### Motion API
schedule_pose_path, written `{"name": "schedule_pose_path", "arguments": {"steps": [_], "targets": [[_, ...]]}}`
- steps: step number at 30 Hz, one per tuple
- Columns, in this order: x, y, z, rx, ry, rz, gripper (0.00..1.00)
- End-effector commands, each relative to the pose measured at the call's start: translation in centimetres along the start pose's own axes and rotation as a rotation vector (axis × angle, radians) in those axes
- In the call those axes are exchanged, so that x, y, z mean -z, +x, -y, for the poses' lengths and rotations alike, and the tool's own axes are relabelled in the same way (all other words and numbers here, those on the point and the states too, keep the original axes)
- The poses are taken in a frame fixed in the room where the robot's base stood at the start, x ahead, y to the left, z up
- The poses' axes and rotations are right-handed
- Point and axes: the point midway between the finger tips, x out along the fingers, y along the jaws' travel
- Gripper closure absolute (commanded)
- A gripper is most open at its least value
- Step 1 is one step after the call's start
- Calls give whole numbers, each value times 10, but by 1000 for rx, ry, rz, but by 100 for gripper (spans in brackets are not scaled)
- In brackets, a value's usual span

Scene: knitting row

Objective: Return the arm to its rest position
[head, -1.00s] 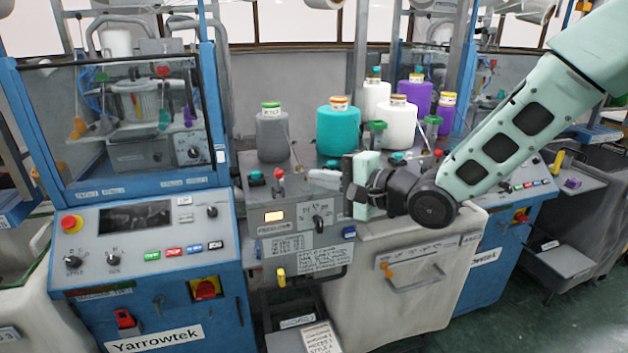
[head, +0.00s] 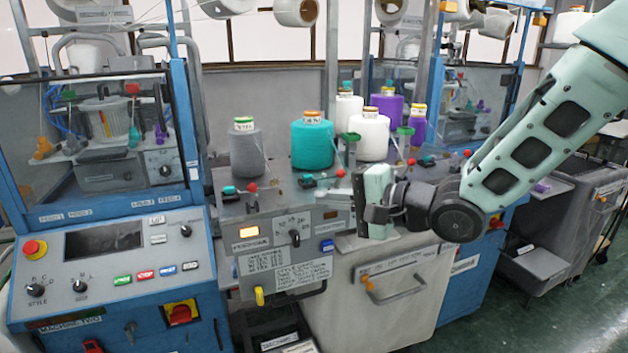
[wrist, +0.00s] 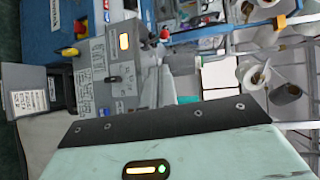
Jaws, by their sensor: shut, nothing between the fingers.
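My arm reaches in from the right edge of the head view, bent at the dark wrist joint. My gripper (head: 358,205) is at its left end, pointing left, its jaws shut with nothing between them. It hangs in front of the grey control panel and above the pale cabinet, apart from the yarn cones as far as I can tell. In the wrist view only the mint gripper housing (wrist: 180,158) and its dark edge fill the bottom; the fingertips do not show there.
A teal cone (head: 312,146), a grey cone (head: 246,153) and a white cone (head: 370,137) stand on the shelf behind the gripper. A blue knitting machine (head: 110,285) is at left. A grey cart (head: 585,215) stands at right. Green floor is open at the lower right.

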Motion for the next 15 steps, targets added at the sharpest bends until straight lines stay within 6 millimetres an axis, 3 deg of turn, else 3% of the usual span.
{"name": "schedule_pose_path", "arguments": {"steps": [4,8,15], "targets": [[-19,1,-41,-232,-258,-45,100],[-41,-20,-85,-519,-538,-21,100],[-103,-98,-149,-971,-923,302,100]]}}
